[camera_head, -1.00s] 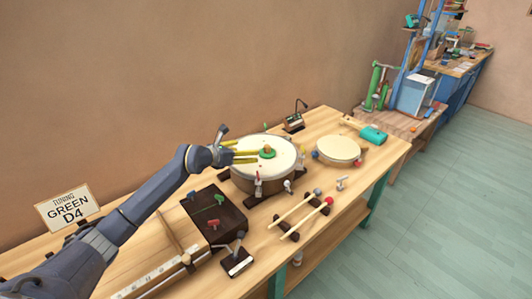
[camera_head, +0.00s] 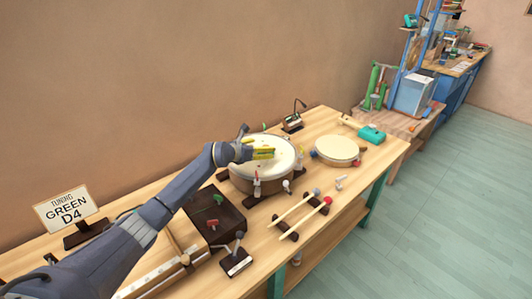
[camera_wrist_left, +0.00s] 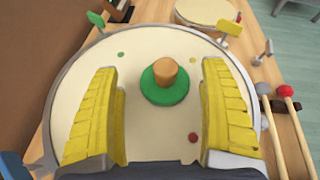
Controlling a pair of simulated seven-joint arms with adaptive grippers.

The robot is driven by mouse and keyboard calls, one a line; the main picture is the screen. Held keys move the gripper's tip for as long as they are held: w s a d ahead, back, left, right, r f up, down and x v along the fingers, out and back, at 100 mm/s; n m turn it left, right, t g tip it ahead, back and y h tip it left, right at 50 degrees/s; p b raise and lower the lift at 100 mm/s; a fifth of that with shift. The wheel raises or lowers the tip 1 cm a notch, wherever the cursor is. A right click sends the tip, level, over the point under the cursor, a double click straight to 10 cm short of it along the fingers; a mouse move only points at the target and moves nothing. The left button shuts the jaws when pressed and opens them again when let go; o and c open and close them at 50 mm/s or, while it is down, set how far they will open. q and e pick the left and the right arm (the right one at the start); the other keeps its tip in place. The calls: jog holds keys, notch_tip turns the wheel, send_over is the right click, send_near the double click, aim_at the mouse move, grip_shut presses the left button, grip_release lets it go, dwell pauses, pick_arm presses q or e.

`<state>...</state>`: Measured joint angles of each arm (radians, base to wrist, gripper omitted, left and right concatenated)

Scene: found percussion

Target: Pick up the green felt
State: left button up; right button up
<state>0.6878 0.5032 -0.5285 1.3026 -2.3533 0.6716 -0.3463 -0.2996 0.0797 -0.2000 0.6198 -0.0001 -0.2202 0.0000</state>
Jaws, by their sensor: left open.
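The green felt (camera_wrist_left: 160,96) is a round green disc with a wooden knob (camera_wrist_left: 165,71) on top. It sits on the pale drumhead (camera_wrist_left: 140,140) of the large drum in the left wrist view. My left gripper (camera_wrist_left: 158,72) is open, with one yellow ribbed finger on each side of the felt and a gap on both sides. In the head view my left gripper (camera_head: 263,153) is over the large drum (camera_head: 262,182) and hides the felt. I cannot tell how high the fingertips are above the drumhead. My right gripper is not in view.
A smaller drum (camera_head: 337,150) and a teal-headed mallet (camera_head: 370,134) stand to the right. Two drumsticks (camera_head: 300,215) lie in front. A dark box (camera_head: 215,214) is nearer my arm. A sign (camera_head: 67,210) reads "TUNING GREEN D4". Coloured lugs stick up around the drum rim.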

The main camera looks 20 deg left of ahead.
pick_arm(q)
jog(key=shift+x, duration=0.8)
jog(key=c, duration=1.6)
jog(key=shift+f, duration=0.1)
grip_shut()
